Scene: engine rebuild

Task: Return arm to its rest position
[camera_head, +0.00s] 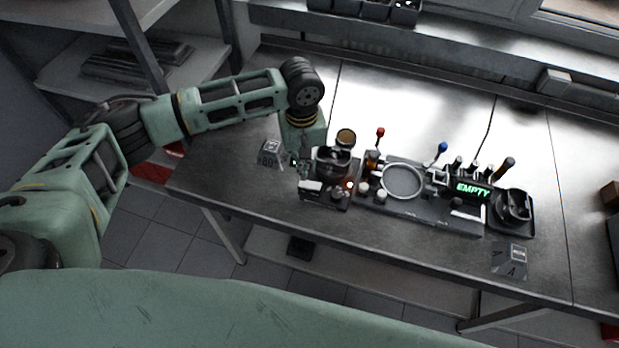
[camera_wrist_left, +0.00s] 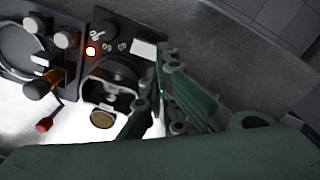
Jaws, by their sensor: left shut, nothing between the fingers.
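My left arm comes in from the left in the head view and bends down over the left part of the metal workbench (camera_head: 240,185). My left gripper (camera_head: 297,166) points down just left of a small black device (camera_head: 332,160) with an orange-red light. In the left wrist view, the gripper's green and dark fingers (camera_wrist_left: 152,105) show beside the same device (camera_wrist_left: 110,70). The fingers are shut with nothing between them. Whether they touch the device I cannot tell. My right gripper is not in view.
A larger device with a round ring (camera_head: 402,180), red and blue knobbed levers and a green "EMPTY" display (camera_head: 473,189) stands to the right. A shelf (camera_head: 85,75) is at upper left. The bench's back is mostly clear.

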